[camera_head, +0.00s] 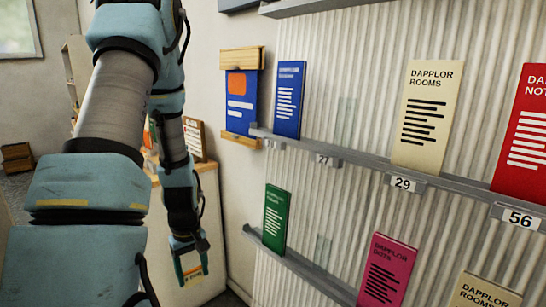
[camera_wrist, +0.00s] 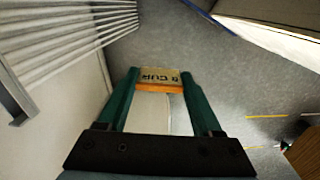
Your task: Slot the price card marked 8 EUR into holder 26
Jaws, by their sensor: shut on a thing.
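My gripper (camera_head: 192,268) hangs low at the left of the head view, in front of a counter and apart from the shelves. It is shut on a small price card (camera_wrist: 160,77) with an orange edge, held between the fingertips. The wrist view shows its pale face with "EUR" and a digit that looks like an 8. On the upper shelf rail, holder 27 (camera_head: 323,160), holder 29 (camera_head: 403,184) and holder 56 (camera_head: 519,218) carry labels. A small holder (camera_head: 273,144) left of 27 is too small to read. I cannot make out a 26.
The upper shelf (camera_head: 360,160) holds blue, cream and red booklets. The lower shelf (camera_head: 300,263) holds a green booklet (camera_head: 275,217) and a pink booklet (camera_head: 386,272). A counter (camera_head: 209,190) stands behind my gripper. Open floor shows in the wrist view.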

